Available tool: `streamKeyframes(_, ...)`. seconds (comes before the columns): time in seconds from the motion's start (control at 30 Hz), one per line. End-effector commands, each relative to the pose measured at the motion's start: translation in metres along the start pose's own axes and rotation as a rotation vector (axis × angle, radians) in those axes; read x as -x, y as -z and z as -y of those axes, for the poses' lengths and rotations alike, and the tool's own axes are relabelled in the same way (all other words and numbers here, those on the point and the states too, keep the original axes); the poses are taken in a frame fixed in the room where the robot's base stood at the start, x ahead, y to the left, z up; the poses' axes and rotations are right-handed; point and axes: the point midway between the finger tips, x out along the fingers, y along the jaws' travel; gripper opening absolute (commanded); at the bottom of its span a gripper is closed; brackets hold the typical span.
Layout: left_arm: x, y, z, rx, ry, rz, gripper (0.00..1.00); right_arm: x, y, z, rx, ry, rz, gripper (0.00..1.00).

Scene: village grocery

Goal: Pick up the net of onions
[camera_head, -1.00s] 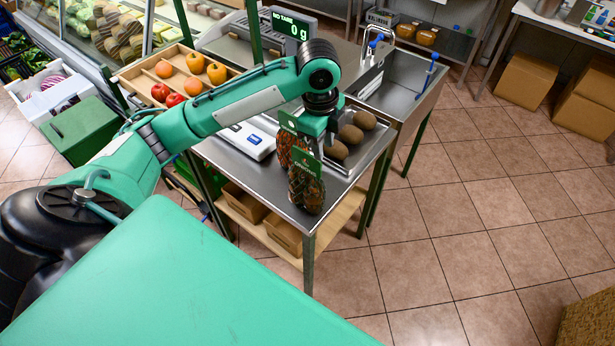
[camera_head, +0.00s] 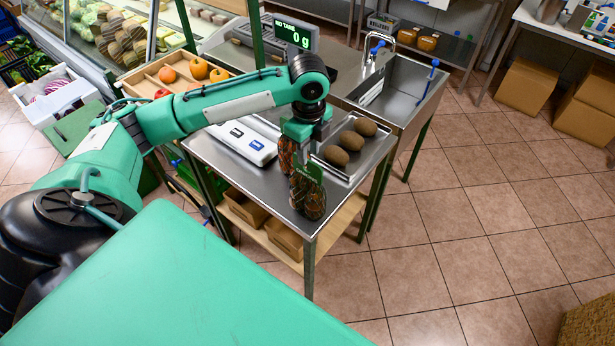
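Two nets of reddish-brown onions hang or stand close together at the front of the steel table. The front net (camera_head: 310,200) has a green label at its top. The rear net (camera_head: 286,155) is partly hidden behind the front net and my gripper. My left gripper (camera_head: 304,138) points down right at the tops of the nets, by the labels. Its fingertips are partly lost against the nets and labels, so I cannot tell whether they are open or closed on a net. My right gripper is not in view.
A tray (camera_head: 341,178) with several brown oval fruits lies just right of the nets. A white scale (camera_head: 243,140) is to the left. A wooden crate (camera_head: 150,78) of fruit and a sink (camera_head: 403,90) are behind. Tiled floor is free at the right.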

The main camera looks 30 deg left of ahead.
Motion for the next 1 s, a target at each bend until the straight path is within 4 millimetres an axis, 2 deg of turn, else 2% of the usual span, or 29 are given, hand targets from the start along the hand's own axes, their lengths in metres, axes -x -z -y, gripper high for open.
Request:
streamKeyframes(0.27, -0.030, 0.002, -0.008, 0.001, -0.005, 0.001, 0.31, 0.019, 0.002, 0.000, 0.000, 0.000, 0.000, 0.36)
streamKeyframes(0.4, -0.048, 0.002, -0.007, 0.001, -0.002, 0.000, 0.31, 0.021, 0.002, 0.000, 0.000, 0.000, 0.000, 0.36)
streamKeyframes(0.67, -0.053, 0.001, -0.006, 0.000, 0.000, 0.001, 0.31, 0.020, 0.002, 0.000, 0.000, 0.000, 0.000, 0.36)
streamKeyframes(0.7, -0.053, 0.001, -0.006, 0.000, 0.000, 0.001, 0.29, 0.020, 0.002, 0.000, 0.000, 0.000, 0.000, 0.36)
streamKeyframes(0.83, -0.053, 0.002, -0.006, 0.000, 0.000, 0.001, 0.03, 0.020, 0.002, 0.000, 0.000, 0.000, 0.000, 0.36)
streamKeyframes(0.87, -0.053, 0.002, -0.006, 0.000, 0.000, 0.001, 0.00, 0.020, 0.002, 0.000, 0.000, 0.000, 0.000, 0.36)
streamKeyframes(1.0, -0.053, 0.002, -0.006, 0.000, 0.000, 0.001, 0.00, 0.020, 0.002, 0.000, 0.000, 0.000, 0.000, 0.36)
